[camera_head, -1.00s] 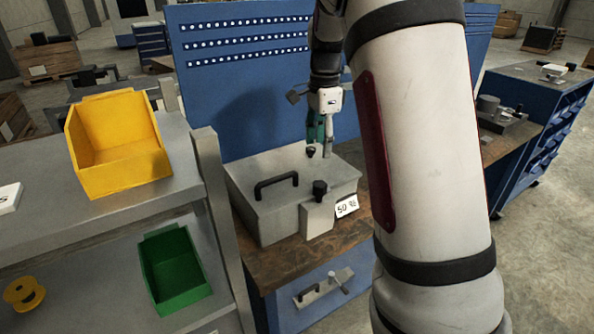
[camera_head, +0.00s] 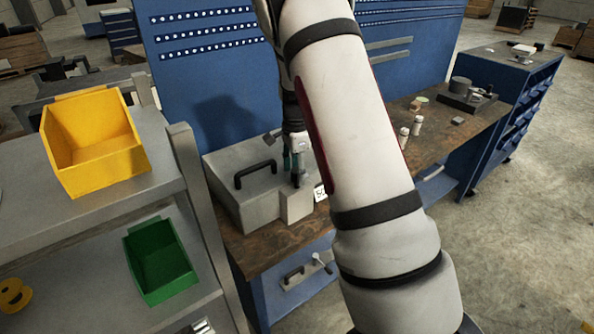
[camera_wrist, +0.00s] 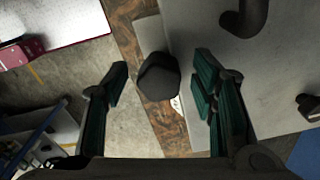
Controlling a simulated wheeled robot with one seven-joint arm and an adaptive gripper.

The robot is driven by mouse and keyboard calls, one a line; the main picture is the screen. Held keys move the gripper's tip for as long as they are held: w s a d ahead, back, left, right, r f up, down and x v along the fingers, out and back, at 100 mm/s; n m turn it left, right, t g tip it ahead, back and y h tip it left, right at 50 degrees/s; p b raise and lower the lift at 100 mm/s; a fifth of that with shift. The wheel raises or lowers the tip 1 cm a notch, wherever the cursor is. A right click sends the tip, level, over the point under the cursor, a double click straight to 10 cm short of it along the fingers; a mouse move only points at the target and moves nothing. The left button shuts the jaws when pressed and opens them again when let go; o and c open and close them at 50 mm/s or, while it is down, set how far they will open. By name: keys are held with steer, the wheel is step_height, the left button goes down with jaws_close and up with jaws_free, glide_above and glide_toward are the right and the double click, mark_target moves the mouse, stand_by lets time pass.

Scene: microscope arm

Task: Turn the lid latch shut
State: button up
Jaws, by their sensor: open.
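A grey metal box with a lid (camera_head: 236,198) stands on the wooden bench, with a black handle (camera_head: 255,173) on the lid. A small grey block (camera_head: 297,204) on its front carries the dark latch knob. In the wrist view the black knob (camera_wrist: 158,77) lies between the two green-padded fingers of my gripper (camera_wrist: 162,88), with a gap on both sides. My gripper (camera_head: 294,168) is open, low over the front of the box, in the head view. There the knob is mostly hidden by the fingers, and the label beside the block is partly hidden by my arm.
A shelf at the left holds a yellow bin (camera_head: 92,145) and a green bin (camera_head: 160,262). A shelf post (camera_head: 190,165) stands just left of the box. A blue perforated panel (camera_head: 205,75) rises behind. Small white bottles (camera_head: 417,125) stand on the bench at right.

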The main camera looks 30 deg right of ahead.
steer(key=shift+f, duration=0.3)
steer(key=c, duration=1.1)
steer(key=shift+c, duration=0.2)
